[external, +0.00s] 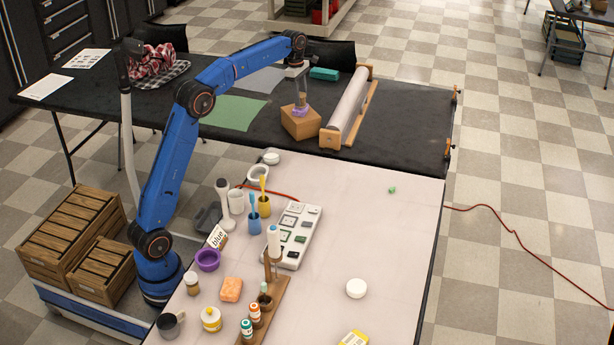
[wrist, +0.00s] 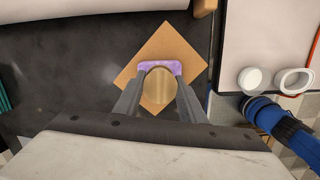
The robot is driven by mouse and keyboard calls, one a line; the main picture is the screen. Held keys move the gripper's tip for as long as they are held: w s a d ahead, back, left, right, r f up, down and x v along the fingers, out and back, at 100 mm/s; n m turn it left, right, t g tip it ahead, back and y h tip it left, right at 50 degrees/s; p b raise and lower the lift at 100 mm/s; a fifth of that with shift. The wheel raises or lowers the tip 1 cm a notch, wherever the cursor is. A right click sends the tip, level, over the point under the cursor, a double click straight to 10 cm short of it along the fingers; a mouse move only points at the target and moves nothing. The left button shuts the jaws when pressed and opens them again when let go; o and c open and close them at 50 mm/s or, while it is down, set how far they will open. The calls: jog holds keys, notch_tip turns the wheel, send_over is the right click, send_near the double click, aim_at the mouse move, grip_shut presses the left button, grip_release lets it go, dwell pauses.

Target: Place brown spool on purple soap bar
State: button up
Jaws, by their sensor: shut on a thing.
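The brown spool (external: 302,101) is between the fingers of my gripper (external: 301,91), which is shut on it. In the wrist view the spool (wrist: 158,90) shows end-on, a tan round face between the fingertips. The purple soap bar (external: 299,112) lies on top of a cardboard box (external: 302,126). The soap bar also shows in the wrist view (wrist: 147,65), partly covered by the spool. The spool is upright over the soap, its lower end at or very near the soap's top; I cannot tell whether they touch.
The box stands on a black table (external: 400,118). A large paper roll on a wooden stand (external: 350,105) is close on its right. A teal box (external: 324,74) lies behind.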

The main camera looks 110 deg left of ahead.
jog(key=shift+f, duration=0.3)
jog(key=o, duration=1)
jog(key=shift+f, duration=0.15)
jog(key=r, duration=0.4)
jog(key=s+r, duration=0.1)
jog(key=r, duration=0.7)
jog(key=shift+s+r, duration=0.15)
jog(key=shift+s, duration=0.05)
